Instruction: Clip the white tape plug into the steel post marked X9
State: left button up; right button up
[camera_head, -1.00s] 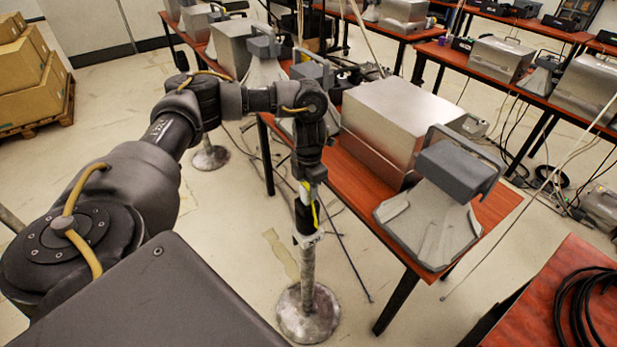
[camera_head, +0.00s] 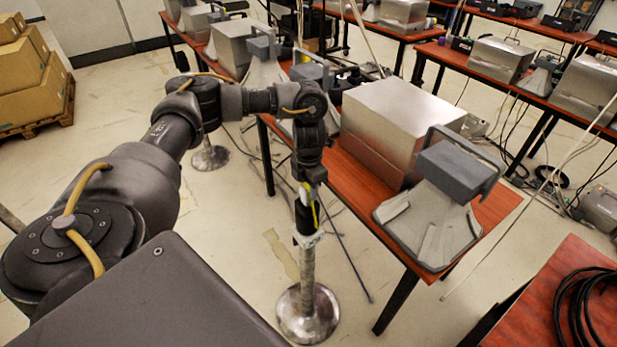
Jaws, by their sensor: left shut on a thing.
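A steel post (camera_head: 307,266) stands on a round metal base (camera_head: 308,315) on the floor, left of the near red table. A white label is at its top, but its marking is too small to read. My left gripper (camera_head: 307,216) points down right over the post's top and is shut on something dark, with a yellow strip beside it. I take the held thing to be the tape plug; the gripper mostly hides it, and I cannot tell whether it is seated in the post. My right gripper is not in view.
The red table (camera_head: 349,197) beside the post holds a large metal box (camera_head: 399,120) and a grey phone-like unit (camera_head: 455,170). Another post base (camera_head: 209,157) stands behind. Cables lie on the floor. A coiled black cable (camera_head: 588,310) lies on the front right table.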

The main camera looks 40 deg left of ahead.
pick_arm(q)
jog(key=shift+f+b, duration=0.6)
jog(key=shift+f, duration=0.2)
jog(key=o, duration=0.7)
notch_tip(320, 180, up, 11)
jog(key=p, duration=1.1)
jog(key=shift+r, duration=0.1)
